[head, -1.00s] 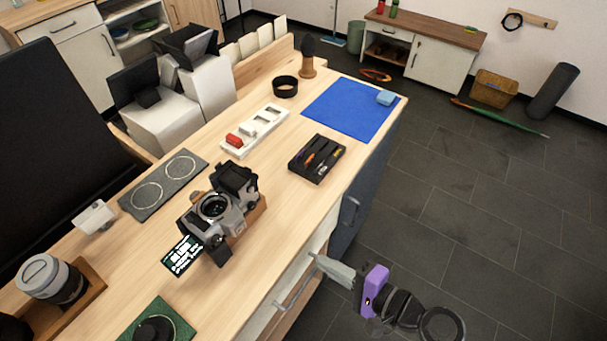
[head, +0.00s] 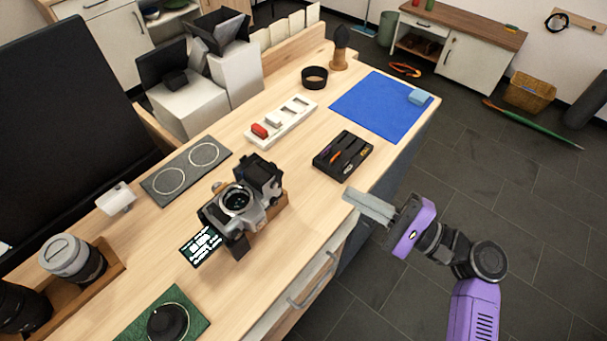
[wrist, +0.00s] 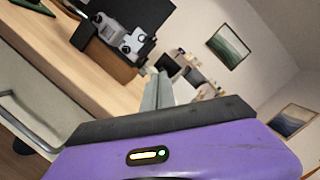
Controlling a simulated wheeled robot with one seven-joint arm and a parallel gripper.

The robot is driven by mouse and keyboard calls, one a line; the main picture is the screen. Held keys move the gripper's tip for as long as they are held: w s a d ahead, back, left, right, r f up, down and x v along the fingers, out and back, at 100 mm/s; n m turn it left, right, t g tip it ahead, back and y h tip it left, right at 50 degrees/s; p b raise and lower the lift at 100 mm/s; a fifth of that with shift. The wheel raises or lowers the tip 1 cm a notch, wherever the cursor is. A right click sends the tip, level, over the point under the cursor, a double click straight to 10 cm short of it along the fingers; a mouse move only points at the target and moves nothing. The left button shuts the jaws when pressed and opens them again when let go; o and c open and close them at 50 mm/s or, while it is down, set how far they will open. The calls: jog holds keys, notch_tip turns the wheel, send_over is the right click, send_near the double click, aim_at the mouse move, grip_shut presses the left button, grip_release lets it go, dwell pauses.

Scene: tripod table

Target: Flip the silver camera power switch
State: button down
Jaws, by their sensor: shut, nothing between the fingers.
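The silver and black camera (head: 240,203) sits on a wooden stand on the workbench, its open lens mount facing up toward the head view. A small screen or card with white text (head: 201,246) lies beside it. In the wrist view the camera (wrist: 113,33) is at the upper left, with small silver knobs on its top. I cannot tell which of these parts is the power switch. My gripper (head: 352,197) is shut and empty, to the right of the camera and apart from it, near the bench's front edge. Its fingers also show in the wrist view (wrist: 155,88).
A black tool tray (head: 343,156), a white battery tray (head: 281,123) and a blue mat (head: 383,106) lie behind the camera. Lenses (head: 72,259) stand at the left. A green mat (head: 190,298) is in front. Drawer handles (head: 312,282) stick out below the bench edge.

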aim_at(276, 166)
jog(key=shift+w+a+r+p, duration=0.3)
jog(key=shift+a+r+p, duration=0.25)
jog(key=shift+a, duration=1.3)
jog(key=shift+w+a+r+p, duration=0.3)
jog(key=shift+a+r+p, duration=0.3)
jog(key=shift+a, duration=1.2)
jog(key=shift+w+a+r+p, duration=0.35)
jog(key=shift+a+r, duration=0.3)
jog(key=shift+a, duration=1.2)
jog(key=shift+s+r+n, duration=0.1)
jog(key=shift+r+n, duration=0.15)
jog(key=shift+n, duration=0.65)
jog(key=shift+s+a+r+n+g+b, duration=0.1)
jog(key=shift+r+n+g+b, duration=0.15)
jog(key=shift+n+b, duration=0.4)
jog(key=n, duration=0.1)
jog(key=n+h, duration=0.1)
jog(key=n, duration=0.1)
jog(key=shift+s+a+r+g, duration=0.15)
jog(key=shift+s+r+g, duration=0.05)
jog(key=shift+r+g, duration=0.15)
